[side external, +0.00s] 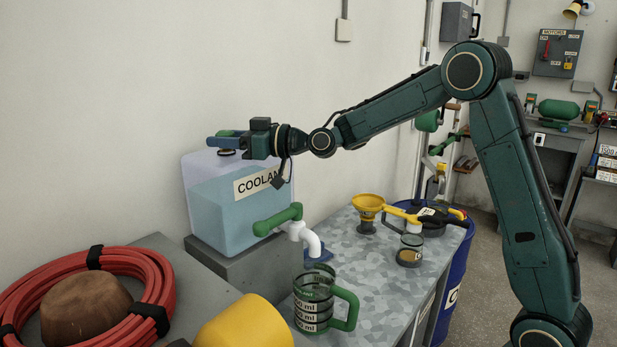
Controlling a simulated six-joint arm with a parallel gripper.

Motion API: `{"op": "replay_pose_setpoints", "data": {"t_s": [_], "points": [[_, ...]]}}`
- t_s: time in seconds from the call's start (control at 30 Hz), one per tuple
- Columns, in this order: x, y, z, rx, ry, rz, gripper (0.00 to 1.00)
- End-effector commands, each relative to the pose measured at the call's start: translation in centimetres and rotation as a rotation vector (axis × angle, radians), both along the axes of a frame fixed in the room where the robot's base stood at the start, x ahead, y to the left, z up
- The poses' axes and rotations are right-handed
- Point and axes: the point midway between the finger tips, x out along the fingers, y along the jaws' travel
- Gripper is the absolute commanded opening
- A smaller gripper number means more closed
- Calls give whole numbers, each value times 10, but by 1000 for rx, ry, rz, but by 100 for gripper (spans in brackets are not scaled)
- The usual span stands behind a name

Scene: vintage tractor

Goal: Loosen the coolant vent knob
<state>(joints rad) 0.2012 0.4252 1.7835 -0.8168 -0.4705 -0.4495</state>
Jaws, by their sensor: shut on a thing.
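The coolant tank (222,215) is a pale translucent box with bluish liquid and a COOLANT label, standing on a grey block. On its top is the vent, with a dark collar (227,153) below a green knob (229,133). My gripper (224,138) reaches in level from the right and is shut on the knob, with a blue finger in front of it. The finger and gripper body hide much of the knob, so its turn angle cannot be told.
A green-handled tap (278,219) with a white spout juts from the tank front. A measuring jug (315,302) stands below. A yellow funnel (367,208) and small jar (410,250) are on the metal bench (375,275). A red hose coil (150,290) lies at front left.

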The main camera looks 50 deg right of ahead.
Motion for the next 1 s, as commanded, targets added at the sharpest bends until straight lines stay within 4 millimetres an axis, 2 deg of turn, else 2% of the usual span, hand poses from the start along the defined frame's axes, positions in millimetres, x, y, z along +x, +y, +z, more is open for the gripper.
{"op": "replay_pose_setpoints", "data": {"t_s": [0.03,0.07,0.13,0.17,0.67,0.87,1.0], "points": [[0,0,-2,-2,5,0,13],[0,0,-2,-2,5,0,41],[0,0,-2,-1,4,0,55],[0,0,-2,-1,4,0,57],[-6,-4,0,0,2,-3,57],[-22,-13,0,0,2,-4,57],[-40,-23,0,1,3,-4,57]]}}
